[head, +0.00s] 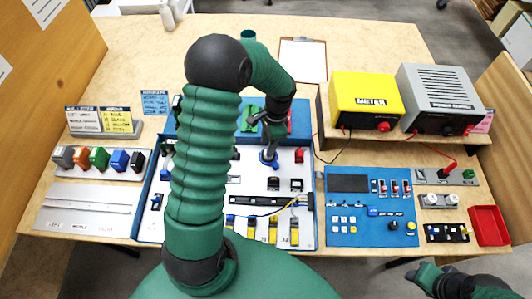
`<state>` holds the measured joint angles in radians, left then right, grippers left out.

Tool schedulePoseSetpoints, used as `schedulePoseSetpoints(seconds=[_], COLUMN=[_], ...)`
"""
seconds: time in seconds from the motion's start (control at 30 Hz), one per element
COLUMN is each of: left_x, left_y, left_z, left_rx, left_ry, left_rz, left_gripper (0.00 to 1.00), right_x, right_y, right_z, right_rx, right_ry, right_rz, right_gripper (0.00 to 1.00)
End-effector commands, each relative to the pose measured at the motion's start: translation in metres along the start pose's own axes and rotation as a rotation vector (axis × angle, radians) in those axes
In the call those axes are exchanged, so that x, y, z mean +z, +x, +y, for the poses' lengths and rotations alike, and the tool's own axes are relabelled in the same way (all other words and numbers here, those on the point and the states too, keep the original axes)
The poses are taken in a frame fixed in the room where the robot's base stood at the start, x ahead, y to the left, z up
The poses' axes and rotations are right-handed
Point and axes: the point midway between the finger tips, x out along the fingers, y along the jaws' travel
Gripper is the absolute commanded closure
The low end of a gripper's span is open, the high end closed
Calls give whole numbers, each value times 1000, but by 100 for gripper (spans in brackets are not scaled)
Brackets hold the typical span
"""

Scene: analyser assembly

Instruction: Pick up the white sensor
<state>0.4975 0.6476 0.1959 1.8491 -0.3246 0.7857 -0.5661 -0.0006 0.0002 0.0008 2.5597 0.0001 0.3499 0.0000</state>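My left gripper (268,152) hangs from the green arm over the white panel of the blue-framed analyser board (318,210). Its dark fingers point down at a small round blue part (269,160) on the panel. The fingers are too small to tell open from shut, or whether they touch that part. I cannot say for sure which thing is the white sensor. Two white round pieces (431,200) sit on a small plate at the right. My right gripper (417,275) is at the lower right, off the table's front edge; its fingers are unclear.
A yellow meter box (366,101) and a grey box (439,98) stand on a shelf at the back right. A blue control panel (345,236), a red tray (488,226) and several coloured blocks (99,158) surround the board. My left arm hides part of its left side.

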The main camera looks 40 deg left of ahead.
Motion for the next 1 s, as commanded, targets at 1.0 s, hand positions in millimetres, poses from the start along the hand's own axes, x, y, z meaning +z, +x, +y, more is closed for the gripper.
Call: schedulePoseSetpoints(seconds=[1.0], left_x=[0], left_y=[28], left_z=[-1], left_rx=[1], left_ry=[1], left_rz=[1], left_gripper=[100], right_x=[1], right_y=[2], right_z=[0], right_rx=[0], right_ry=[1], right_rz=[0], right_gripper=[59])
